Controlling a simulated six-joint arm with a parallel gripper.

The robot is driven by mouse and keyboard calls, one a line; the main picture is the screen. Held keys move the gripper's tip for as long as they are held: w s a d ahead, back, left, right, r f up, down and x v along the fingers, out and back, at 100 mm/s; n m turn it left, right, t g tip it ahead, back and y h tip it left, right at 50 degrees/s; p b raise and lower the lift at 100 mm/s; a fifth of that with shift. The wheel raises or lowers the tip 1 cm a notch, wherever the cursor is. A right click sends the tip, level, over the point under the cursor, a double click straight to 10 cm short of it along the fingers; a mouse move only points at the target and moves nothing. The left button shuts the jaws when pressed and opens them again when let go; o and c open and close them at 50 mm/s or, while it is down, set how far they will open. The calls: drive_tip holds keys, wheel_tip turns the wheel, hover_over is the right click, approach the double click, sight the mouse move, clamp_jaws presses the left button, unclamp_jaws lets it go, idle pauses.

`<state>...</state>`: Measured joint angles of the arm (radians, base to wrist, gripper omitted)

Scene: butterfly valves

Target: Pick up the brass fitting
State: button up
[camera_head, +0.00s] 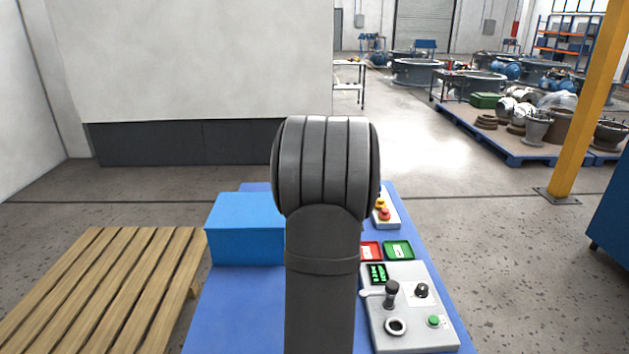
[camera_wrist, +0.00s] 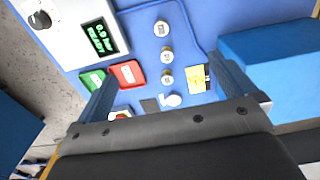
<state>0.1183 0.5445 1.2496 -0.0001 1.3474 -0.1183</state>
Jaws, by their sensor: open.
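In the head view my own arm hides the middle of the table, so neither the fitting nor the gripper shows there.
Several silver round parts (camera_wrist: 167,56) lie between the fingers' lines. A blue box (camera_head: 245,228) stands at the table's left. A grey control panel (camera_head: 408,308), red tray (camera_head: 371,251), green tray (camera_head: 398,250) and emergency-stop box (camera_head: 386,214) are at the right.

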drive_tip(key=c, duration=1)
drive_tip(key=s+a+f+m+t+h, duration=0.15)
drive_tip(key=a+m+h, duration=0.25)
drive_tip(key=a+m, duration=0.75)
drive_tip(key=d+f+m, duration=0.1)
drive_tip(key=d+f, duration=0.1)
drive_tip(key=f, duration=0.1)
drive_tip(key=d+f+m, duration=0.1)
drive_tip(key=d+f, duration=0.2)
drive_tip(key=f, duration=0.1)
drive_tip(key=w+d+f+m, duration=0.1)
drive_tip(key=d+f+m, duration=0.1)
drive_tip(key=f, duration=0.1)
drive_tip(key=shift+d+f+g, duration=0.25)
drive_tip(key=shift+d+f, duration=0.15)
drive_tip(key=shift+d+x, duration=0.25)
drive_tip(key=shift+x, duration=1.05)
drive_tip(key=shift+d+x, duration=0.25)
drive_tip(key=shift+x, duration=1.1)
drive_tip(key=shift+c, duration=0.3)
